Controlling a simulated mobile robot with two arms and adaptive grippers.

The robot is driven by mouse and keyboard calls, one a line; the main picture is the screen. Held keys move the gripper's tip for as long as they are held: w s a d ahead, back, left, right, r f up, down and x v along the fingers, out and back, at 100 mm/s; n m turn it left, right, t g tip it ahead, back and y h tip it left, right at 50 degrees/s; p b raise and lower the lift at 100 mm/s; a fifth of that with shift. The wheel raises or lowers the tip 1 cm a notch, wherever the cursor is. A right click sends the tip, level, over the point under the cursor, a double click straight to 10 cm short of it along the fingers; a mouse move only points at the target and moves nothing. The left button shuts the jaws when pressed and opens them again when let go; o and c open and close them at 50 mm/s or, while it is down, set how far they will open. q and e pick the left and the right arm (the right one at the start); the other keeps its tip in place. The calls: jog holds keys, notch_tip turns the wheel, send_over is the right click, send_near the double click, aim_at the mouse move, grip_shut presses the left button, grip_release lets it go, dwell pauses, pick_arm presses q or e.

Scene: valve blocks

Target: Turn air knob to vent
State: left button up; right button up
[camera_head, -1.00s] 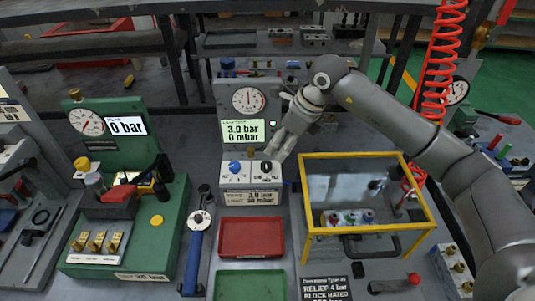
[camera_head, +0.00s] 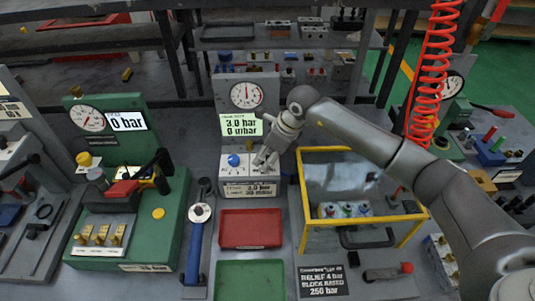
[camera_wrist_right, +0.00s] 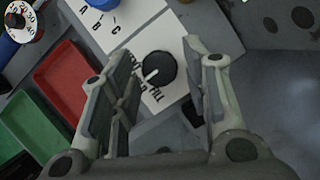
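The air knob is the round black knob (camera_wrist_right: 160,67) with a white pointer, on a white panel (camera_wrist_right: 125,28). In the wrist view the pointer aims toward the lower left, and the lettering beside it is partly hidden by a finger. My right gripper (camera_head: 264,162) is at the right side of the test unit's panel (camera_head: 229,173) and largely hides the knob in the head view. In the wrist view the right gripper (camera_wrist_right: 163,62) is open, one finger on each side of the knob, with visible gaps. My left gripper is not in view.
A blue knob (camera_head: 234,160) sits left of the black one. The unit's gauge (camera_head: 246,95) and lit display (camera_head: 240,125) stand behind, reading 3.0 bar and 0 mbar. A yellow-framed clear box (camera_head: 303,212) is close on the right. Red (camera_head: 250,244) and green (camera_head: 249,266) trays lie in front.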

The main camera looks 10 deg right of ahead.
jog(key=c, duration=0.7)
jog(key=shift+m, duration=0.3)
jog(key=m+t+h+b, duration=0.1)
jog(key=m+b, duration=0.1)
jog(key=m, duration=0.2)
jog(key=shift+s+a+f+b, duration=0.1)
jog(key=shift+a+b, duration=0.05)
jog(key=shift+b, duration=0.25)
jog(key=shift+a+m+t+h+b, duration=0.1)
jog(key=shift+m+t+h+b, duration=0.15)
jog(key=shift+m+h+b, duration=0.55)
jog(key=shift+a+m+t+h+b, duration=0.1)
jog(key=shift+m+t+b, duration=0.25)
jog(key=shift+m, duration=0.95)
jog(key=shift+r, duration=0.2)
jog(key=o, duration=1)
jog(key=shift+o, duration=0.2)
jog(key=shift+s, duration=0.1)
